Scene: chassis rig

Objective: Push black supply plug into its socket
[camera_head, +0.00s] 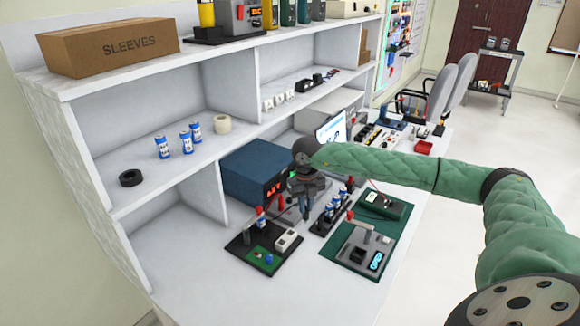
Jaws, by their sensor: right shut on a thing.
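My right gripper (306,206) points down in front of the blue power supply box (250,174), which has a lit red display. It is shut on a small dark thing at its fingertips that looks like the black supply plug; the fingers and the small size hide its shape. The socket for it cannot be made out, and I cannot tell whether the plug touches anything. Red plugs or leads (281,201) show at the box's front, left of the gripper. My left gripper is out of view.
A dark board (245,255) with a small green circuit board lies front left of the gripper. A rack of blue-white cells (335,208) and a green mat with a grey fixture (359,247) stand to the right. Shelves (185,165) rise behind. The bench's front left is clear.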

